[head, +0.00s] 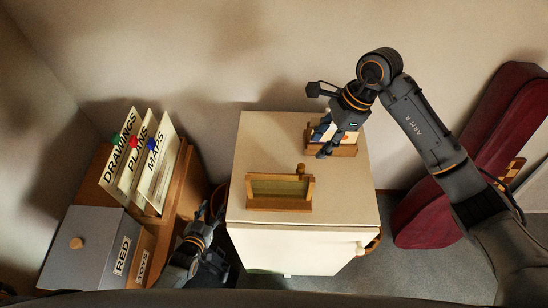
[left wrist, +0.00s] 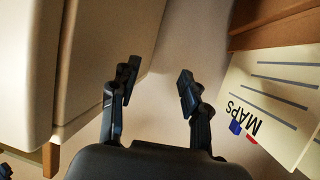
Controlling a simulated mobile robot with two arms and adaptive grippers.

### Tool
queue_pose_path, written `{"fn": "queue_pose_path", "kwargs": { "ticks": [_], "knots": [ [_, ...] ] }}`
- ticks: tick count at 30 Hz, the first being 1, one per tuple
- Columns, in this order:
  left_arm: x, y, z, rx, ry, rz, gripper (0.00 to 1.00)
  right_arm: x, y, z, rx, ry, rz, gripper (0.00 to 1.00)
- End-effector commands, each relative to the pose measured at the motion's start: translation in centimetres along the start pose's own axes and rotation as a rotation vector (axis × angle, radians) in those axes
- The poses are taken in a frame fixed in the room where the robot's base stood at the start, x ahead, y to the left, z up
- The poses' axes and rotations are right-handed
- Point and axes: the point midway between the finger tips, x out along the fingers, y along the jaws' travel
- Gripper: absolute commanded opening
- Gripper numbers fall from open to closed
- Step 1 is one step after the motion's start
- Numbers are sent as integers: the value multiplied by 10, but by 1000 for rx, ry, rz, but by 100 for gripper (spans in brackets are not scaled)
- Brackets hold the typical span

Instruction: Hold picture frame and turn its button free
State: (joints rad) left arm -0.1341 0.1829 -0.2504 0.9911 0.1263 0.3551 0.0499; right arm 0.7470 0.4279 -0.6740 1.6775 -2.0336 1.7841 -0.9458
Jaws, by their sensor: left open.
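A wooden frame (head: 280,204) with a greenish panel stands near the front of the white cabinet top in the head view. A small brass-coloured knob or button (head: 300,169) shows at its upper edge. My left gripper (head: 212,212) is open and empty, low beside the cabinet's left side and apart from the frame. In the left wrist view its fingers (left wrist: 156,85) are spread with nothing between them. My right gripper (head: 322,142) is over a second wooden piece (head: 345,151) with a pale card at the back right. Its fingers partly hide that piece, and I cannot tell whether they touch it.
The white cabinet (head: 290,250) shows in the left wrist view (left wrist: 95,60) close to the left gripper. Left of it are labelled folders (head: 155,165) in a wooden holder and a grey box (head: 85,245). A dark red case (head: 465,165) leans at the right. The middle cabinet top is clear.

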Motion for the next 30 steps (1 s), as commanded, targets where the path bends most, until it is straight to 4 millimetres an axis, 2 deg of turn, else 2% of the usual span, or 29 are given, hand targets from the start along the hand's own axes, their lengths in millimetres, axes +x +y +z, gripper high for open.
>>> {"fn": "queue_pose_path", "kwargs": {
  "ticks": [1, 6, 10, 13, 15, 18, 24, 30],
  "knots": [
    [18, -8, -28, 122, 57, 17, 46, 0, 0, 0, 0, 0, 0, 38],
    [62, -23, -120, 566, 246, 61, 46, 0, 0, 0, 0, 0, 0, 38],
    [87, -30, -194, 929, 402, 74, 46, 0, 0, 0, 0, -1, 0, 38],
    [101, -21, -251, 1157, 531, 107, 46, 0, 0, 0, 0, -1, 0, 38],
    [105, 1, -288, 1227, 619, 174, 46, 0, 0, 0, 0, 0, 0, 38],
    [103, 46, -325, 1200, 705, 333, 46, 0, 0, 0, 0, 0, 0, 38],
    [87, 122, -363, 1084, 719, 658, 46, 0, 0, 0, 0, 0, 0, 38],
    [66, 181, -379, 1014, 585, 943, 46, 0, 0, 0, 0, 0, 0, 38]
  ]
}}
